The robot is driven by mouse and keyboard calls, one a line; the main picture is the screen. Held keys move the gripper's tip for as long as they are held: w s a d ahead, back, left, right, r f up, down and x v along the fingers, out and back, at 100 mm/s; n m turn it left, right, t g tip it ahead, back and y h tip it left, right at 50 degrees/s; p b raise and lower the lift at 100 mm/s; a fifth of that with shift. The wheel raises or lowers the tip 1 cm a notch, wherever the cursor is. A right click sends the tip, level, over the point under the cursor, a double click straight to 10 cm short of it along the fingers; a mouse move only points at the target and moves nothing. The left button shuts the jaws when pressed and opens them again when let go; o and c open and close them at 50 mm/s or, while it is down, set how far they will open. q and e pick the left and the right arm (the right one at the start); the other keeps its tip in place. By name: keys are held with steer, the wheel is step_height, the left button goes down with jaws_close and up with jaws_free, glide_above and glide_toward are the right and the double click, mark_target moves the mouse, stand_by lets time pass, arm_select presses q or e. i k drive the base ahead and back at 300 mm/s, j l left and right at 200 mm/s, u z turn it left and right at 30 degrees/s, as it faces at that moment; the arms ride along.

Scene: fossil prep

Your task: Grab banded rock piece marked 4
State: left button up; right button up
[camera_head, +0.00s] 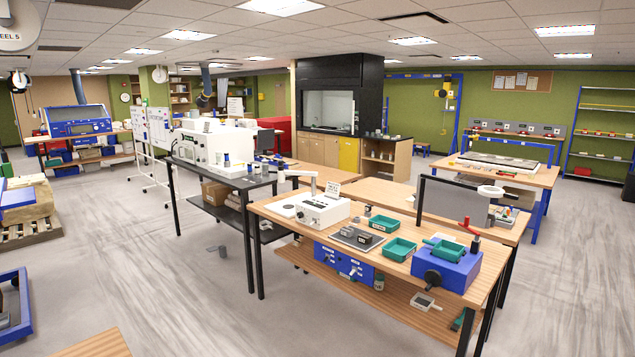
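I cannot make out a banded rock piece marked 4 in the head view. Two small dark blocks with pale marks, one of them the nearer block (364,239), sit on a grey tray (343,233) on the near wooden workbench (290,222). Their marks are too small to read, and I cannot tell whether they are rock pieces. A long pale slab or tray (499,162) lies on the far right table; its contents are too small to tell. Neither of my grippers shows in the view.
Green trays (399,248) and a blue device (447,268) crowd the near workbench's right part. A white instrument (322,210) stands at its left. A black-framed bench (221,179) stands behind left. A pallet (38,231) is at far left. Open floor (180,290) lies in front.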

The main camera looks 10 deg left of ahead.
mark_target(347, 232)
steer(key=i+u, duration=0.1)
steer(key=i, duration=0.5)
steer(key=i+l+u, duration=0.1)
steer(key=i, duration=0.5)
steer(key=i+l+u, duration=0.1)
steer(key=i, duration=0.5)
steer(key=i+l+u, duration=0.1)
steer(key=i, duration=0.5)
steer(key=i+j+z, duration=0.15)
steer(key=i, duration=0.25)
steer(key=i+j+z, duration=0.15)
steer(key=j+z, duration=0.15)
steer(key=j, duration=0.15)
